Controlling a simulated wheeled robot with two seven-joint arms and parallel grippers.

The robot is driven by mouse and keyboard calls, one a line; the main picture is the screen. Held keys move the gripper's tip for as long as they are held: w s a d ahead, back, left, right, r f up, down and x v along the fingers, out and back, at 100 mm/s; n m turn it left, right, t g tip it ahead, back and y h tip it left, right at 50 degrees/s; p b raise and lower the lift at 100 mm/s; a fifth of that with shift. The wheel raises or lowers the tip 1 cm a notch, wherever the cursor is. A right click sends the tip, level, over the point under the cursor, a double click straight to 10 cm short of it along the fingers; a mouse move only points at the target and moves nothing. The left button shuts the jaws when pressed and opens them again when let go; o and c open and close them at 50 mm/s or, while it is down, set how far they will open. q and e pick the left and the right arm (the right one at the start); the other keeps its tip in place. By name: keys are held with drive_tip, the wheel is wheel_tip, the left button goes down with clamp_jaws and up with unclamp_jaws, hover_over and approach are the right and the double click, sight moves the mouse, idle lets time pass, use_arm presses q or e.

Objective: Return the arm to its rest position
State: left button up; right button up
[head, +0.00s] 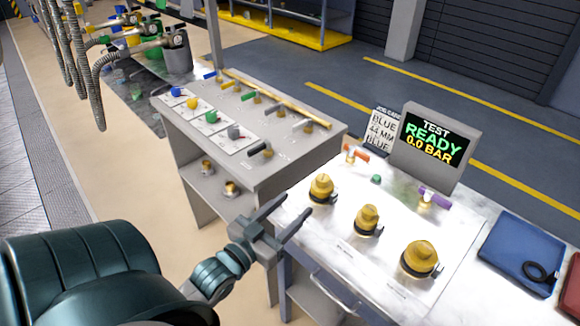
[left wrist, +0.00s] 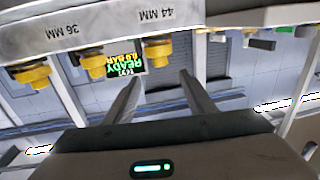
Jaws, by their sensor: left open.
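My left gripper (head: 296,204) is open and empty. It is over the gap between the grey cart and the white test bench, near the bench's left front corner. In the left wrist view its two fingers (left wrist: 160,75) are apart with nothing between them. The upper part of my left arm (head: 80,275) fills the lower left of the head view. My right gripper is not in view.
The white bench (head: 315,240) bears three brass fittings (head: 367,220), a display (head: 436,137) reading "READY 0.0 BAR" and a blue tray (head: 510,258) with a black ring. The grey cart (head: 285,160) holds coloured-handled tools. Hoses (head: 100,60) hang at upper left.

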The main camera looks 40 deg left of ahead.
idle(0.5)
use_arm(q)
drive_tip(key=s+d+f+g, duration=0.2)
drive_tip(key=d+f+g, duration=0.2)
drive_tip(key=f, duration=0.4)
drive_tip(key=s+d+f+m+g, duration=0.1)
drive_tip(key=s+d+f+g, duration=0.45)
drive_tip(key=s, duration=0.35)
drive_tip(key=s+d+f+m+g, duration=0.1)
drive_tip(key=s+d+f+g, duration=0.4)
drive_tip(key=s, duration=0.3)
wheel_tip(320, 180, down, 30)
drive_tip(key=s+a+g, duration=0.1)
drive_tip(key=s, duration=0.1)
drive_tip(key=s+a+f+g, duration=0.1)
drive_tip(key=s+a+f, duration=0.2)
drive_tip(key=s+f, duration=1.4)
drive_tip(key=shift+s+m+h, duration=0.3)
drive_tip(key=shift+s+m, duration=0.05)
drive_tip(key=shift+m, duration=0.05)
